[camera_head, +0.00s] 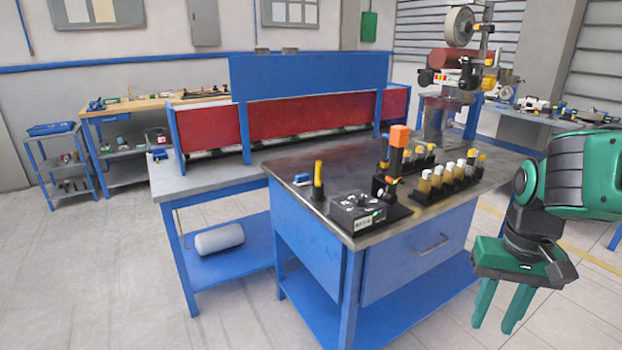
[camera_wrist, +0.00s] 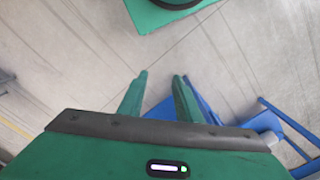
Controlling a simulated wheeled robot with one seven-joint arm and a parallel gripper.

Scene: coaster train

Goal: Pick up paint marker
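A yellow upright stick (camera_head: 318,173), which looks like the paint marker, stands in a dark base near the left end of the metal-topped blue workbench (camera_head: 300,215). It is too small to read any label. My gripper (camera_head: 491,325) hangs at the right of the head view, fingers down, off the bench's right side and far from the stick. Its two fingers are apart with nothing between them. In the wrist view my gripper (camera_wrist: 160,75) is open over bare floor, and the stick is not seen there.
A small blue object (camera_head: 302,179) lies beside the stick. A black device (camera_head: 357,212), an orange-topped post (camera_head: 399,136) and rows of small bottles (camera_head: 447,176) stand to its right. A blue bench with red panels (camera_head: 290,117) is behind. Floor right of the bench is clear.

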